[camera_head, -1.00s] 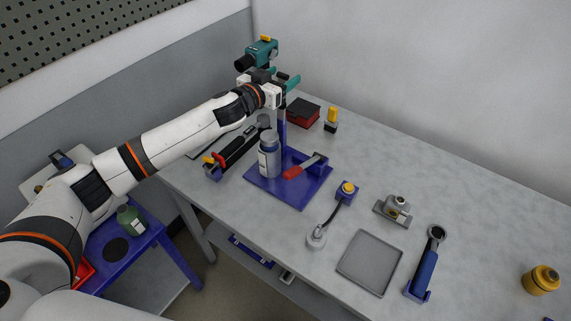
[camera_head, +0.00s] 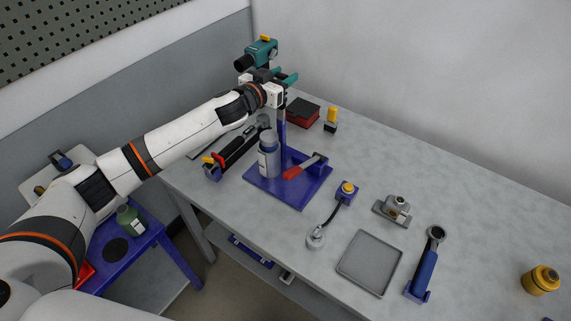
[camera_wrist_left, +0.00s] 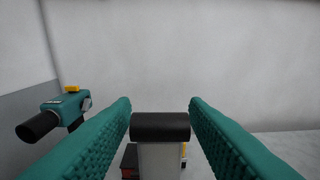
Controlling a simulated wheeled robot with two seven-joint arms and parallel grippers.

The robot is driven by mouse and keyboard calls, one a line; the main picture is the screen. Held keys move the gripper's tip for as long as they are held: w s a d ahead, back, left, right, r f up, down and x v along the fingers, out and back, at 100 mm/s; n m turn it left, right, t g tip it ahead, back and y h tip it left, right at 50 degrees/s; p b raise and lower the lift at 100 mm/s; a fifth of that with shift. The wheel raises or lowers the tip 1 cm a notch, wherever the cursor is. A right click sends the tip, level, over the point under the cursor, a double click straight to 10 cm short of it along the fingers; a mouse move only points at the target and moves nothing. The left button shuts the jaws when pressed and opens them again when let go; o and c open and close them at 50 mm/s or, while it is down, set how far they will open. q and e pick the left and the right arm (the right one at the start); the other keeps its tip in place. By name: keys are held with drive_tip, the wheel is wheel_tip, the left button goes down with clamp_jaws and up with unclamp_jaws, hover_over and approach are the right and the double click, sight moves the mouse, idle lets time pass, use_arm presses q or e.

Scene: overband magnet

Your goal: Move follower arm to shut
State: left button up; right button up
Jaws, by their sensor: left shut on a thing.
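My left gripper (camera_head: 287,79) has teal fingers and is at the top of an upright post (camera_head: 282,120) on a blue base plate (camera_head: 301,201). In the left wrist view, the fingers (camera_wrist_left: 160,102) lie on both sides of a pale bar with a dark, rounded end (camera_wrist_left: 160,126). This bar appears to be the follower arm, and the gripper is shut on it. The wrist hides most of it in the head view. My right gripper is not in view.
A teal device (camera_head: 262,50) stands behind the gripper.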

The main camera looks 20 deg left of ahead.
use_arm(q)
drive_tip(key=s, duration=0.1)
drive_tip(key=s+a, duration=0.1)
drive_tip(key=s, duration=0.1)
drive_tip(key=shift+s+a+f, duration=0.15)
drive_tip(key=shift+s+f, duration=0.05)
drive_tip(key=shift+f, duration=0.15)
drive_tip(key=shift+s, duration=0.1)
drive_tip(key=shift+s+a+f, duration=0.2)
drive_tip(key=shift+s+f, duration=0.05)
drive_tip(key=shift+s, duration=0.3)
drive_tip(key=shift+s+a+f, duration=0.2)
drive_tip(key=shift+s+f, duration=0.05)
drive_tip(key=shift+s, duration=0.3)
drive_tip(key=shift+s+a+f, duration=0.2)
drive_tip(key=shift+s+f, duration=0.05)
drive_tip(key=shift+s, duration=0.3)
drive_tip(key=shift+s+a+f+b, duration=0.3)
drive_tip(key=shift+s+f+b, duration=0.1)
drive_tip(key=shift+s+f, duration=0.3)
drive_tip(key=shift+s+a+f+b, duration=0.25)
drive_tip(key=shift+s+f+b, duration=0.2)
drive_tip(key=shift+s, duration=0.35)
